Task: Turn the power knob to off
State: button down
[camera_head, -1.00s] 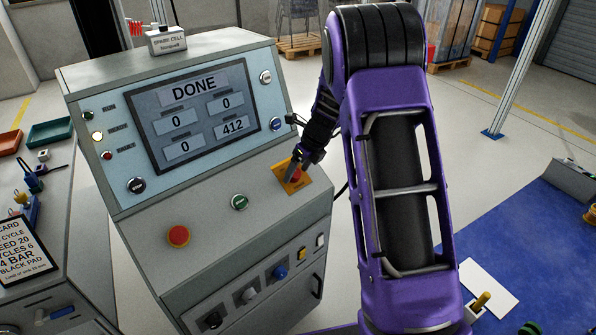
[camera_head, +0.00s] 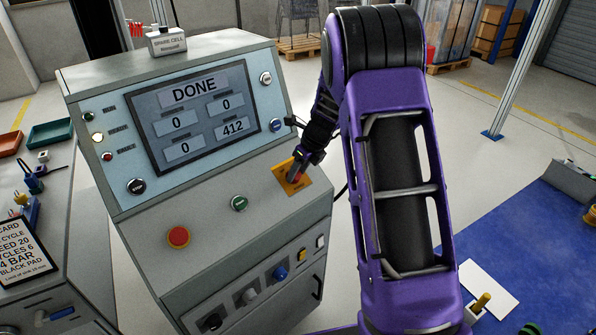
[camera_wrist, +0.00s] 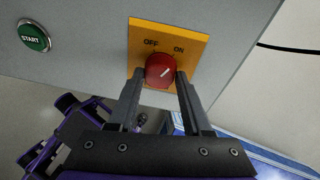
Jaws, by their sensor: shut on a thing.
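The red power knob (camera_wrist: 160,71) sits on a yellow plate (camera_wrist: 190,41) marked OFF at left and ON at right. Its white pointer line slants up and right, toward ON. My gripper (camera_wrist: 160,76) is shut on the knob, one finger on each side. In the head view the yellow plate (camera_head: 303,187) is on the right of the sloped console panel, and my gripper (camera_head: 295,172) reaches it from above, covering most of the knob.
A green START button (camera_wrist: 34,36) is left of the plate. A red mushroom button (camera_head: 178,237) is further left on the panel. The console screen (camera_head: 203,117) reads DONE and 412. A blue mat (camera_head: 520,240) lies on the floor at right.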

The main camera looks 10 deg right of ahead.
jog(key=n+h, duration=0.1)
jog(key=n, duration=0.4)
jog(key=shift+a+n+t, duration=0.1)
jog(key=shift+n+t, duration=0.2)
jog(key=n+b, duration=0.1)
jog(key=n, duration=0.1)
jog(key=n+b, duration=0.1)
jog(key=n, duration=0.2)
jog(key=shift+t+h+b, duration=0.3)
jog(key=shift+t, duration=0.1)
jog(key=shift+n, duration=0.3)
jog(key=shift+c, duration=1.7)
grip_release()
